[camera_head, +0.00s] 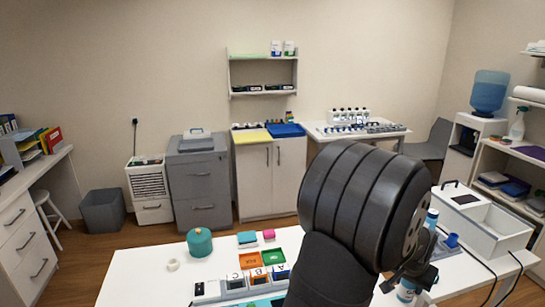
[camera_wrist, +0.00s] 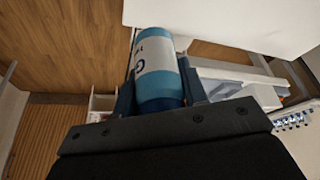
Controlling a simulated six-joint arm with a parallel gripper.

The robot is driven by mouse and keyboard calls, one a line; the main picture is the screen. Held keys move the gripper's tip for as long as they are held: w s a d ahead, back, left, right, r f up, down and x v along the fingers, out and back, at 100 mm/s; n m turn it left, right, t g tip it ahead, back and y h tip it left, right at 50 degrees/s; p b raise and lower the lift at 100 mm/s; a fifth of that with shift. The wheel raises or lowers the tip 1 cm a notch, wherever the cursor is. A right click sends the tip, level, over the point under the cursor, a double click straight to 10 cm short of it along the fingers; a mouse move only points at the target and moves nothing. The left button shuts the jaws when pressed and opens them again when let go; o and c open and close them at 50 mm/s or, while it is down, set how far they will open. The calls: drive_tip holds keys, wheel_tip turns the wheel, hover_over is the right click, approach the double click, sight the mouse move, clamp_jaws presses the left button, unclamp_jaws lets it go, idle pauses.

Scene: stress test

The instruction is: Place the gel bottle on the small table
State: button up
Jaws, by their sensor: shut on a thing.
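My gripper (camera_wrist: 158,80) is shut on the gel bottle (camera_wrist: 155,62), a blue bottle with a white label showing a large "G". The fingers sit on either side of it in the wrist view. In the head view my gripper (camera_head: 412,272) is at the lower right, largely hidden behind my dark arm. Blue and white bottle parts show beside it, but I cannot tell which belong to the held bottle. A white table (camera_head: 390,136) with rows of small bottles stands at the back wall. I cannot tell whether it is the small table.
A white worktop (camera_head: 135,280) with coloured trays and a teal round container (camera_head: 200,242) is in front. A white open box (camera_head: 490,222) stands at the right. In the wrist view a white surface (camera_wrist: 240,20) lies beyond the bottle, with wooden floor (camera_wrist: 60,45) at left.

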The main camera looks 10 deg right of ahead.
drive_tip(key=w+a+n+t+y, duration=0.1)
drive_tip(key=w+a+n, duration=0.1)
drive_tip(key=w+a, duration=0.75)
drive_tip(key=w+a+n, duration=0.2)
drive_tip(key=w+a, duration=0.5)
drive_tip(key=a, duration=0.6)
drive_tip(key=w+a+n+t+y, duration=0.1)
drive_tip(key=w+a+n, duration=0.1)
drive_tip(key=w+a, duration=0.75)
drive_tip(key=a+n, duration=0.2)
drive_tip(key=a, duration=1.4)
drive_tip(key=s+a+n+y, duration=0.25)
drive_tip(key=s+n, duration=0.25)
drive_tip(key=s, duration=0.6)
drive_tip(key=w+a+f, duration=0.1)
drive_tip(key=a+f, duration=0.1)
drive_tip(key=a, duration=0.2)
drive_tip(key=w+a+f, duration=0.1)
drive_tip(key=a+f, duration=0.1)
drive_tip(key=a, duration=0.2)
drive_tip(key=w+a+f, duration=0.1)
drive_tip(key=a+f, duration=0.2)
drive_tip(key=a, duration=0.1)
drive_tip(key=shift+f, duration=1.9)
